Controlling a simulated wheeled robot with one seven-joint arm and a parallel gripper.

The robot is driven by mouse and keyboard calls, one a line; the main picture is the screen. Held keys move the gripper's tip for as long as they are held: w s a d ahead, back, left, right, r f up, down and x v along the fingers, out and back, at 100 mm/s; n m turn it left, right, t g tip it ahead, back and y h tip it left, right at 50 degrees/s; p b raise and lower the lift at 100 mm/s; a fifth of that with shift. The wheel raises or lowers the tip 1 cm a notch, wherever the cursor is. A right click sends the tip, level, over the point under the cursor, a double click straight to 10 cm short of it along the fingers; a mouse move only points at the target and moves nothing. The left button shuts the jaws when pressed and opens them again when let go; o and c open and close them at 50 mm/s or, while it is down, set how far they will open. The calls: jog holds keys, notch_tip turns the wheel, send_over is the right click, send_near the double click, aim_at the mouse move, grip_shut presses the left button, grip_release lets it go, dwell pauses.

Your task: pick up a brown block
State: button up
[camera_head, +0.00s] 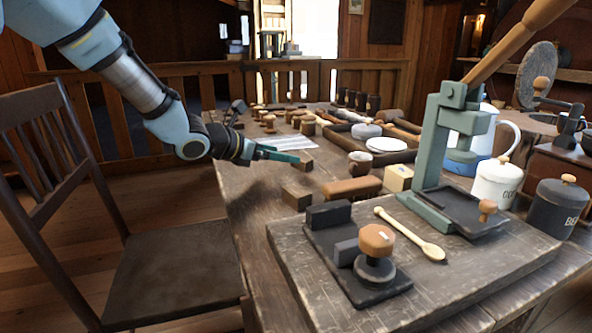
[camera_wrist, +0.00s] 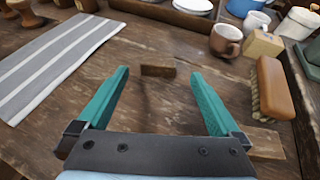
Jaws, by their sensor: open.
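A small brown block (camera_wrist: 158,71) lies on the table in the wrist view, ahead of my gripper (camera_wrist: 160,72) and between the lines of its teal fingers. It also shows in the head view (camera_head: 304,163), just beyond the fingertips. My gripper (camera_head: 284,154) is open and empty, held low over the table's left side. A second brown block (camera_head: 297,196) lies nearer the head camera. In the wrist view this second block (camera_wrist: 264,145) sits right of the right finger, partly hidden by my gripper.
A brown brush (camera_wrist: 272,88), a pale yellow block (camera_wrist: 262,44) and a brown mug (camera_wrist: 226,40) stand to the right. A striped cloth (camera_wrist: 55,65) lies left. A green press (camera_head: 440,140) and dark board (camera_head: 300,265) fill the near right. A chair (camera_head: 170,275) stands left.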

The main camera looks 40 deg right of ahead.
aim_at(302, 163)
jog(key=x, duration=0.8)
jog(key=shift+w+d+f, duration=0.15)
jog(key=shift+d+f, duration=0.05)
jog(key=shift+f, duration=0.15)
jog(key=shift+c, duration=0.2)
jog(key=c, duration=1.2)
jog(key=shift+c, duration=0.2)
